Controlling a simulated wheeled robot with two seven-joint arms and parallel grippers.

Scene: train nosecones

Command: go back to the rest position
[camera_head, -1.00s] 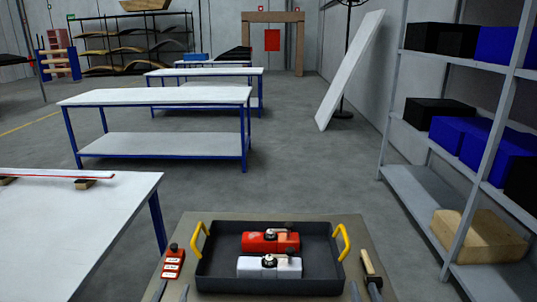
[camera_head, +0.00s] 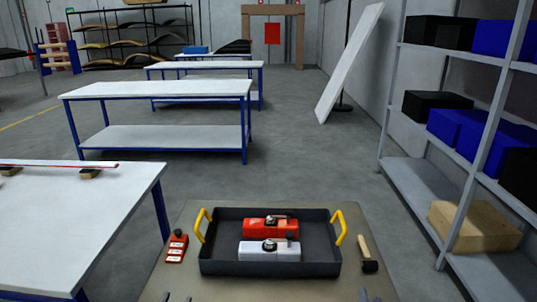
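My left gripper (camera_head: 177,297) shows only as two fingertips at the bottom edge of the head view. The tips stand apart with nothing visible between them. My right gripper (camera_head: 370,296) also shows only its tips at the bottom edge, apart and apparently empty. The rest of both grippers is out of frame. Both are on the near side of a dark tray (camera_head: 270,268) with yellow handles, clear of it. In the tray lie a red nosecone-like block (camera_head: 258,226) and, nearer, a white one (camera_head: 262,252), each with a dark fitting on top.
The tray stands on a brown-topped surface (camera_head: 210,287). A red control box (camera_head: 174,248) lies to its left and a wooden-handled hammer (camera_head: 364,250) to its right. A white table (camera_head: 100,215) is at left and a grey shelf rack (camera_head: 420,190) at right.

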